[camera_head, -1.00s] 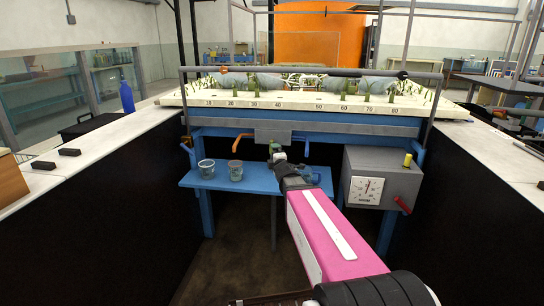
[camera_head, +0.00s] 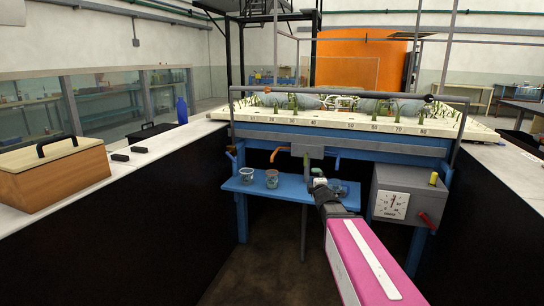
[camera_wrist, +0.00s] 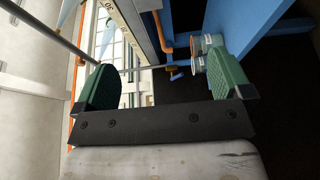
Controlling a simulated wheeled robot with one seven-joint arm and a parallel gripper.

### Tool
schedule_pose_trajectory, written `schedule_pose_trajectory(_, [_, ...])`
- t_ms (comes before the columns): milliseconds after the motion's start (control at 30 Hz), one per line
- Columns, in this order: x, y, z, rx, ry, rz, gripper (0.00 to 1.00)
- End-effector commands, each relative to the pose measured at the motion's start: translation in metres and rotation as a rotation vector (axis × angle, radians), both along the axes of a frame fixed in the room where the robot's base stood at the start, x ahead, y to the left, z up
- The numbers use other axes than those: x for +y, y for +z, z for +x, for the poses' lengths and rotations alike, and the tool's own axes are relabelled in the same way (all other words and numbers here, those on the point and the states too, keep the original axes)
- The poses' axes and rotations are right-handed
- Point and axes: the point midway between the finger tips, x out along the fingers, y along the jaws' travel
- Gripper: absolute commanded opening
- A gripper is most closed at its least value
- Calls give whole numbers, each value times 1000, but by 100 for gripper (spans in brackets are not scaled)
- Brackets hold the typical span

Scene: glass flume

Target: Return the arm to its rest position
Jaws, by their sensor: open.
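My arm, with a pink link (camera_head: 368,262), reaches from the lower right toward the blue bench in the head view. My gripper (camera_head: 318,177) is at its far end, in front of the blue shelf (camera_head: 240,188) below the flume. In the wrist view my gripper (camera_wrist: 163,82) shows two green finger pads set wide apart, with nothing between them. Two small cups (camera_head: 246,174) (camera_head: 272,179) stand on the shelf to the left of the gripper. Something behind the gripper on the shelf is partly hidden.
The flume bed (camera_head: 340,123) with plants and a number scale lies above the shelf. A grey dial box (camera_head: 408,196) with a red handle hangs at right. White-topped counters flank me; the left holds a wooden box (camera_head: 52,176) and a blue bottle (camera_head: 181,110).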

Motion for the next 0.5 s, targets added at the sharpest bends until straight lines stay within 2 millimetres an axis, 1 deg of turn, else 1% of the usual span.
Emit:
schedule_pose_trajectory(267, [-8, -22, -8, 107, -57, 106, 97])
schedule_pose_trajectory(367, [-11, -34, -13, 160, -89, 161, 97])
schedule_pose_trajectory(500, [-17, -54, -24, 255, -148, 257, 97])
